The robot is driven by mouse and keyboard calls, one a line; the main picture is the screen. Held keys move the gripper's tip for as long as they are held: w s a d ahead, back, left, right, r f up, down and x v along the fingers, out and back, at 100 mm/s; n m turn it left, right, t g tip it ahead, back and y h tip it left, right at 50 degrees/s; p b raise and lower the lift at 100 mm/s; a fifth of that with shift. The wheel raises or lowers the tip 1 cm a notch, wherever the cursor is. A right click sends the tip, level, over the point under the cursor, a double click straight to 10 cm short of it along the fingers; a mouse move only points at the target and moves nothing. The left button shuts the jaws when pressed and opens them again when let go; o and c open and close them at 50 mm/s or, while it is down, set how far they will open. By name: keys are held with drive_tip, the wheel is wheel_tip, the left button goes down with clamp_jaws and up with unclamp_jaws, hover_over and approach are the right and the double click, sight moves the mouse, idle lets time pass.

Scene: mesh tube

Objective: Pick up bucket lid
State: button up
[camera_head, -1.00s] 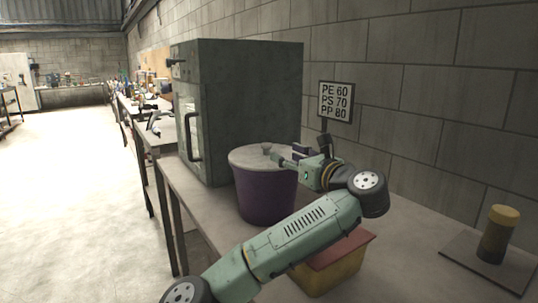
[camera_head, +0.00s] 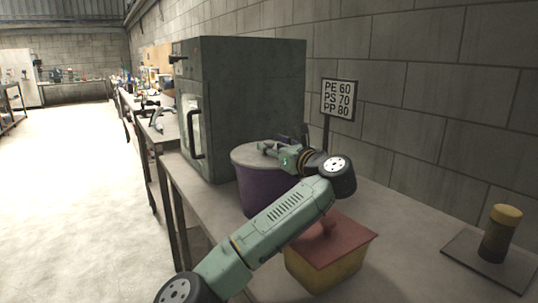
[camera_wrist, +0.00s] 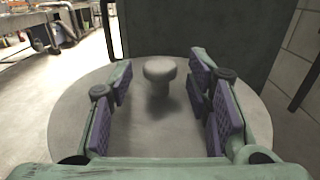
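The bucket lid (camera_head: 243,157) is a pale grey disc lying flat on the purple bucket (camera_head: 262,193). In the wrist view the lid (camera_wrist: 75,130) fills the middle, with its round knob (camera_wrist: 160,72) standing up near its centre. My gripper (camera_head: 264,147) is low over the lid in the head view and hides the knob there. In the wrist view my gripper (camera_wrist: 163,90) is open, its purple pads spread left and right. The knob stands in the gap between them, towards the far ends, with free space visible on both sides.
A dark green cabinet (camera_head: 250,95) with a door handle stands right behind the bucket. A yellow box (camera_head: 325,272) with a red lid (camera_head: 335,240) sits in front, below my arm. A sign (camera_head: 338,99) and the block wall are to the right.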

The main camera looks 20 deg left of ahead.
clamp_jaws()
idle(0.3)
drive_tip(key=shift+r, duration=0.15)
